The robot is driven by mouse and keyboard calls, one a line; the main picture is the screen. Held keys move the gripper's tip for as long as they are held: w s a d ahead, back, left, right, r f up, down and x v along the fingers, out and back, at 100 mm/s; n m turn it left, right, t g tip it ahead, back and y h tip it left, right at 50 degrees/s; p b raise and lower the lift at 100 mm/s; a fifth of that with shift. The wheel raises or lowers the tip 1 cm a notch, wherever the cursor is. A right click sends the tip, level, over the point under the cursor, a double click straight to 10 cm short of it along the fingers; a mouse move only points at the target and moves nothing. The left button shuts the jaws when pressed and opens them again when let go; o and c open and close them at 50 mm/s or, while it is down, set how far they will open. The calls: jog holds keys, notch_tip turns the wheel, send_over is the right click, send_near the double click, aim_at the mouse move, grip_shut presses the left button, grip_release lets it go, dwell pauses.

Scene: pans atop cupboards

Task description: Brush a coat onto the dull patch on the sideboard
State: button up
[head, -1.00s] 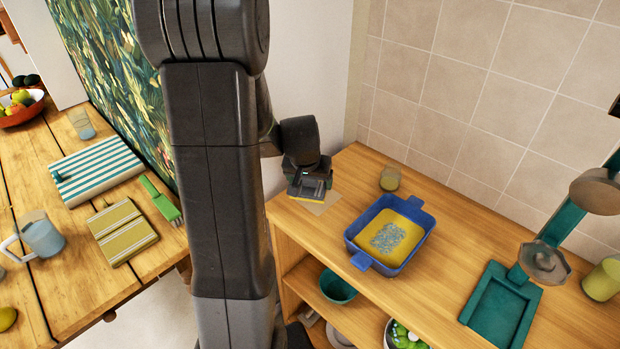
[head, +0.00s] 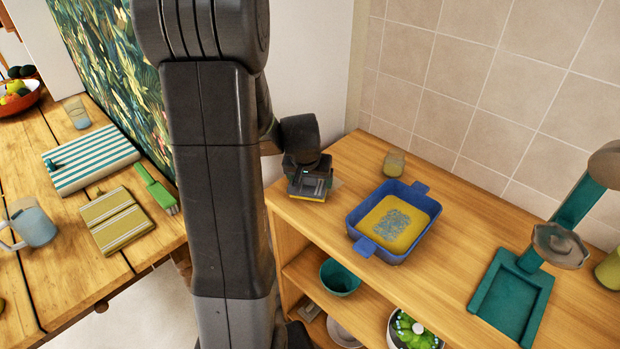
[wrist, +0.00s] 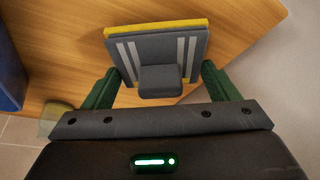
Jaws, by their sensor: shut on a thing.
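My gripper (head: 309,176) is above the left end of the wooden sideboard (head: 440,290). It is shut on a grey pad applicator (head: 311,191) with a yellow pad underneath. In the wrist view, the green fingers of my gripper (wrist: 160,85) stand on both sides of the small block on the back of the applicator (wrist: 152,48). The applicator is low over the sideboard top; I cannot tell whether it touches. A pale sliver of the dull patch (head: 336,183) shows behind and right of it; the rest is hidden.
A blue two-handled tray (head: 362,247) with a yellow floor and blue-grey speckles stands right of my gripper. A glass (head: 394,163) is behind it, near the tiled wall. A teal stand (head: 512,300) is farther right. A green brush (head: 157,190) lies on the left table.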

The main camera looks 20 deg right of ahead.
jog(key=shift+f+b, duration=0.65)
jog(key=o, duration=0.6)
jog(key=shift+r, duration=0.4)
jog(key=c, duration=0.7)
jog(key=shift+o, duration=0.2)
